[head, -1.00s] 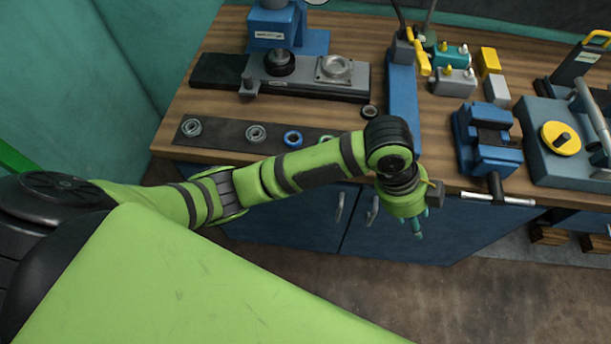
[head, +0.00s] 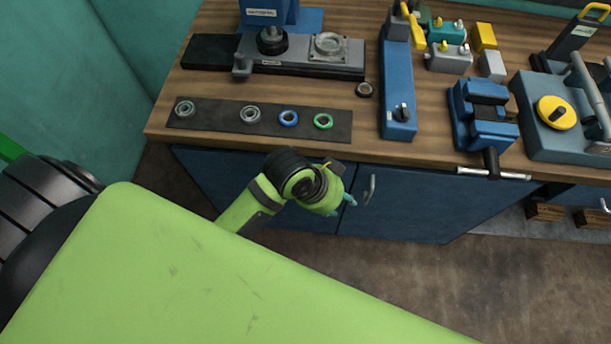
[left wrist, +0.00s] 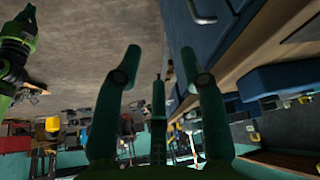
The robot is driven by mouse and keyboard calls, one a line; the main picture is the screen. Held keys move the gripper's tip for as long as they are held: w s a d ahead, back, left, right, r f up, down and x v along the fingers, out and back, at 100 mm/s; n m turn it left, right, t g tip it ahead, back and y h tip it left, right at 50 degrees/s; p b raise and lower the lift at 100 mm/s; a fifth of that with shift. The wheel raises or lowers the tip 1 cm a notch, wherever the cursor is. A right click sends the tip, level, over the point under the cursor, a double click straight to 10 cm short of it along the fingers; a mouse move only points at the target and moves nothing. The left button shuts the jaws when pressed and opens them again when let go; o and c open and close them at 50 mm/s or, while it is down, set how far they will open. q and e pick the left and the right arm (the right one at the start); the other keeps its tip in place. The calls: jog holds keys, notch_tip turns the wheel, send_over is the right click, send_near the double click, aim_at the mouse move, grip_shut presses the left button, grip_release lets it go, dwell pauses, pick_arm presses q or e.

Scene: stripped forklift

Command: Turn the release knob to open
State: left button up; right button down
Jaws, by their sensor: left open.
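A round yellow knob (head: 556,112) with a dark centre sits on a grey-blue box (head: 545,145) at the right of the bench. I cannot tell which is the release knob. My left gripper (head: 343,207) hangs in front of the blue cabinet doors, below the bench top and well left of both knobs. In the left wrist view its fingers (left wrist: 160,70) are spread, with nothing held between them. My right gripper does not show.
The wooden bench top (head: 365,145) has a clear front strip. A blue vise (head: 487,110) has its handle bar (head: 493,173) past the front edge. A dark mat (head: 217,120) holds several rings. Cabinet handles (head: 369,188) stick out near my gripper. The floor in front is clear.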

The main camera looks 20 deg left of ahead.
pick_arm(q)
jog(key=s+a+f+n+y, duration=0.2)
jog(key=a+f+n, duration=0.2)
jog(key=a+f, duration=0.2)
jog(key=shift+s+a+f+b, duration=0.2)
jog(key=shift+s+f+b, duration=0.1)
jog(key=shift+f, duration=0.05)
